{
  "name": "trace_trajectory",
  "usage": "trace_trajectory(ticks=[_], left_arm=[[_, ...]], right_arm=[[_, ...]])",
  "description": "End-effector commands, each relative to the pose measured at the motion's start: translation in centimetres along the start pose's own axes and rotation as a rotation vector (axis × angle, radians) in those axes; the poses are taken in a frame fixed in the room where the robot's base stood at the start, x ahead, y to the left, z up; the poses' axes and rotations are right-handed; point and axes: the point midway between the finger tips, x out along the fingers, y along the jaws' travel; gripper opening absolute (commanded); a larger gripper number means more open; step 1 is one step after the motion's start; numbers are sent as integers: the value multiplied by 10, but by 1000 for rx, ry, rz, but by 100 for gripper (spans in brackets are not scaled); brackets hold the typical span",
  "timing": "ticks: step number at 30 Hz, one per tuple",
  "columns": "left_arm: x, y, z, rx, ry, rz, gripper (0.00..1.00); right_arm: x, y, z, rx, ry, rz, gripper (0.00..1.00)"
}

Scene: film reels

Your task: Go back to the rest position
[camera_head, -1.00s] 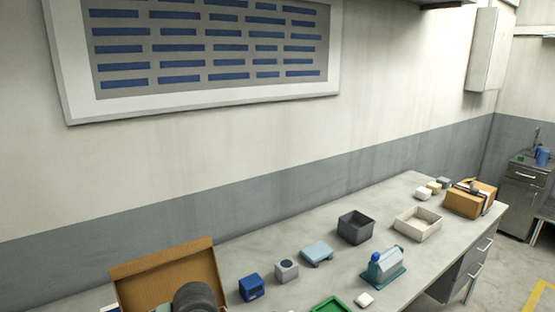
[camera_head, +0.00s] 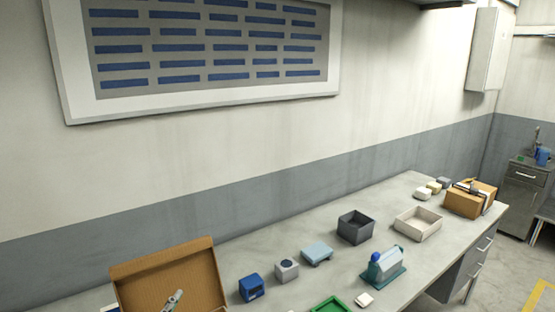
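An open brown cardboard box (camera_head: 160,272) stands at the front left of the table, cut off by the bottom edge. No film reel can be made out.
The long grey table (camera_head: 225,258) runs along the wall. On it are a blue cube (camera_head: 251,288), a grey block (camera_head: 286,270), a light blue scale (camera_head: 316,254), a dark bin (camera_head: 355,227), a pale tray (camera_head: 418,224), a teal device (camera_head: 385,266), a green tray (camera_head: 330,304) and a taped carton (camera_head: 470,199).

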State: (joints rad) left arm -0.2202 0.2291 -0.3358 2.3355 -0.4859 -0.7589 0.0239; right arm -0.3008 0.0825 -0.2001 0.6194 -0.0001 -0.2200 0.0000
Motion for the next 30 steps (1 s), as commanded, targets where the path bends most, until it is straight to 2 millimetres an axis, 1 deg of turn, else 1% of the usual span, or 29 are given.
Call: trace_trajectory(ticks=[1, 2, 3, 5, 6, 9, 11, 12, 15, 19, 21, 23, 26, 29, 30], left_arm=[[-12, 7, 37, -58, -130, 32, 73], [-20, 12, 57, -90, -207, 53, 73], [-32, 19, 82, -128, -303, 80, 73], [-52, 30, 114, -176, -431, 122, 73], [-66, 38, 131, -204, -506, 149, 73], [-100, 54, 164, -258, -666, 211, 73], [-119, 63, 180, -283, -748, 245, 73], [-133, 69, 188, -300, -799, 268, 73], [-164, 81, 205, -332, -913, 322, 73], [-206, 95, 220, -369, -1052, 392, 73], [-193, 110, 245, -363, -1055, 393, 73], [-185, 121, 262, -362, -1061, 395, 73], [-175, 141, 292, -359, -1070, 400, 73], [-166, 162, 326, -356, -1082, 405, 73], [-163, 171, 341, -355, -1087, 408, 73]], right_arm=[[0, -1, -1, 0, 2, -1, 0], [0, -1, -1, 1, 2, -1, 0], [0, -2, -2, 1, 2, -2, 0], [0, -3, -2, 1, 3, -3, 0], [0, -4, -2, 2, 3, -4, 0], [0, -5, -2, 2, 4, -5, 0], [0, -5, -2, 2, 4, -5, 0], [0, -5, -3, 3, 4, -5, 0], [0, -5, -3, 3, 4, -5, 0], [0, -4, -3, 3, 4, -5, 0], [9, -4, -3, 3, 6, -5, 0], [13, -4, -2, 2, 5, -5, 0], [21, -4, -1, 2, 4, -5, 0], [29, -4, 0, 2, 4, -4, 0], [33, -4, 0, 2, 4, -4, 0]])
